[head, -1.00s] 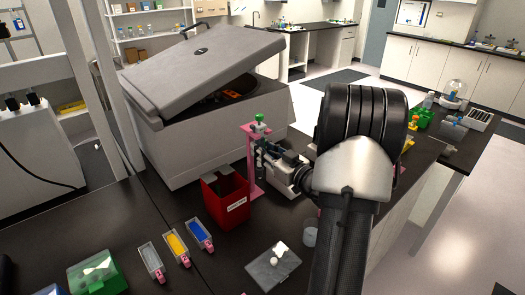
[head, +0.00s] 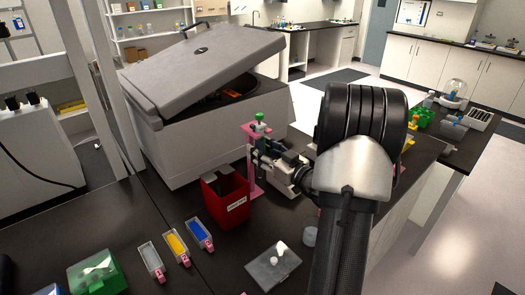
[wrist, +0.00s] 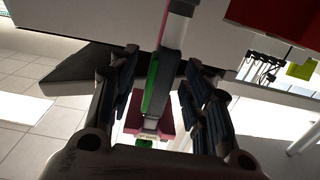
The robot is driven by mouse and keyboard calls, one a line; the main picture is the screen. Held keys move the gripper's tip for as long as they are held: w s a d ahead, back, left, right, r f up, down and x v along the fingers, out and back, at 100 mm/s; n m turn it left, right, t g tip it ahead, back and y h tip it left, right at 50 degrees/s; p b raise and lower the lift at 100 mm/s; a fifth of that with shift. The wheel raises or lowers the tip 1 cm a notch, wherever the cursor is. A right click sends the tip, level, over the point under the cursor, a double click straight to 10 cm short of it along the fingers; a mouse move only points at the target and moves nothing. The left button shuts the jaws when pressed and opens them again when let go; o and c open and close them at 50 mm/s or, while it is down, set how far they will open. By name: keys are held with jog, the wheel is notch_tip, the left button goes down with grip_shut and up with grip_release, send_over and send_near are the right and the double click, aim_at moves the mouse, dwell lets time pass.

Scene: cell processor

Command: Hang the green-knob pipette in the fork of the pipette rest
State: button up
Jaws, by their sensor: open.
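The green-knob pipette (head: 260,118) stands upright at the pink pipette rest (head: 251,168), its green knob above the top of the rest. In the wrist view the pipette (wrist: 151,85) shows a green stripe and lies between the two fingers. The pink top of the rest (wrist: 166,126) shows behind it, with the green knob past it. My gripper (head: 266,152) is open around the pipette body, and gaps show beside the pipette in the wrist view (wrist: 160,100). Whether the pipette's weight sits in the fork cannot be told.
A red bin (head: 226,198) stands close in front of the rest. A grey centrifuge (head: 190,125) with its lid raised is behind. Grey, yellow and blue trays (head: 199,234), a green box (head: 97,273) and a small plate (head: 273,267) lie on the dark bench.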

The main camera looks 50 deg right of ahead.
jog(key=shift+s, duration=0.1)
jog(key=s+a, duration=0.1)
jog(key=s, duration=1)
jog(key=shift+s, duration=0.4)
jog(key=shift+w+a, duration=0.1)
